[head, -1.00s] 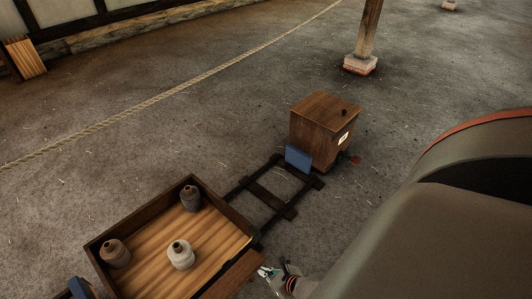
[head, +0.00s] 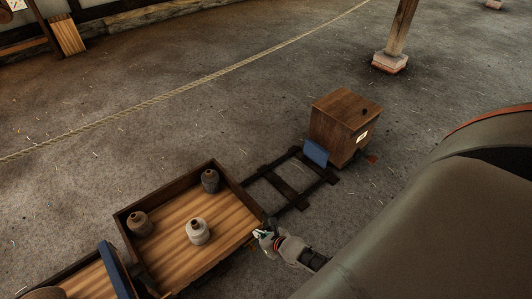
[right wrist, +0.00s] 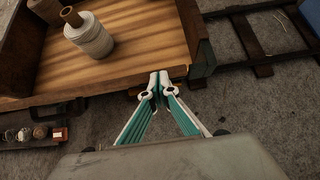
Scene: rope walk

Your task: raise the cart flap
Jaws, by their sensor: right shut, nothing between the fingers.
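The wooden cart (head: 133,243) has a plank floor and stands at the lower middle of the head view. Its flap is along the near right side; in the right wrist view the flap (right wrist: 90,90) shows as a narrow wooden strip. Its exact angle I cannot tell. My right gripper (head: 263,232) is at the cart's right corner. In the right wrist view the same gripper (right wrist: 159,80) is shut and empty, fingertips close to the strip's right end; contact is unclear. My left gripper is out of view.
Rails (head: 288,189) lead to a wooden box (head: 345,112) with a blue panel (head: 316,153). A rope (head: 200,90) crosses open ground behind.

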